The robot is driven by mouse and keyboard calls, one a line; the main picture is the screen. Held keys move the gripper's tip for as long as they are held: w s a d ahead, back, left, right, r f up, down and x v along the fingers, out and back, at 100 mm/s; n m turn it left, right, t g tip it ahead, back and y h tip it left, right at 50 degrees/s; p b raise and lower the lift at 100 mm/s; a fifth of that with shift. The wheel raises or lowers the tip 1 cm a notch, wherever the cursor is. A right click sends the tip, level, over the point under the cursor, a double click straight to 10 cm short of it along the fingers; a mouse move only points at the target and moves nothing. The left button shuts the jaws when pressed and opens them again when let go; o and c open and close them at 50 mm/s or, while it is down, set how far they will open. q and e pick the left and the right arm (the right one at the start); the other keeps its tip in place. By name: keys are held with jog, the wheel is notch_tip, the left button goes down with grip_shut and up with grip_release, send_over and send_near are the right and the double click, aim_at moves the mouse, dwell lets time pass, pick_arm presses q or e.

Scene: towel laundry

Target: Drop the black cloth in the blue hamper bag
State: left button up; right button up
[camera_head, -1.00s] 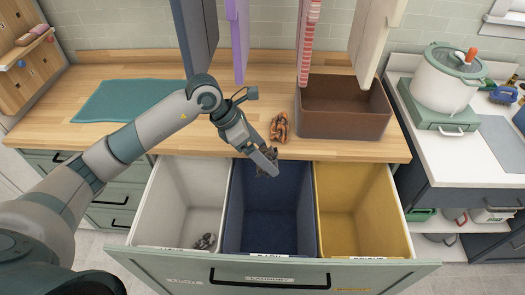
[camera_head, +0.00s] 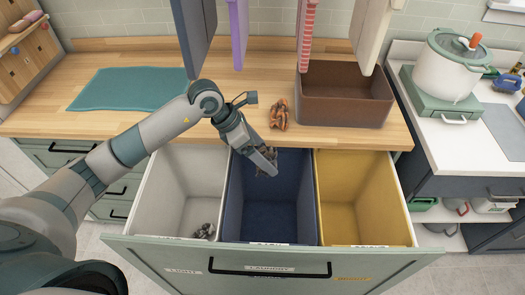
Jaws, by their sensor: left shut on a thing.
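My left gripper (camera_head: 266,163) is above the back part of the blue hamper bag (camera_head: 270,220), the middle of three bags in the open drawer. It is shut on a small dark crumpled cloth (camera_head: 268,170), partly hidden by the fingers. The blue bag's visible floor looks empty. My right gripper does not show.
A white bag (camera_head: 182,190) on the left holds a small grey crumpled cloth (camera_head: 204,231). A yellow bag (camera_head: 360,200) on the right looks empty. An orange-brown cloth (camera_head: 279,115) lies on the wooden counter beside a brown box (camera_head: 345,118). Panels hang above the counter.

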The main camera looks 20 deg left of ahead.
pick_arm(q)
jog(key=o, duration=0.9)
jog(key=shift+a+r+b, duration=0.3)
jog(key=shift+r, duration=0.15)
jog(key=b+v, duration=0.2)
jog(key=v, duration=0.6)
jog(key=b+v, duration=0.2)
jog(key=v, duration=0.6)
jog(key=shift+s+r+b, duration=0.1)
jog(key=shift+s+b, duration=0.15)
jog(key=shift+b, duration=0.15)
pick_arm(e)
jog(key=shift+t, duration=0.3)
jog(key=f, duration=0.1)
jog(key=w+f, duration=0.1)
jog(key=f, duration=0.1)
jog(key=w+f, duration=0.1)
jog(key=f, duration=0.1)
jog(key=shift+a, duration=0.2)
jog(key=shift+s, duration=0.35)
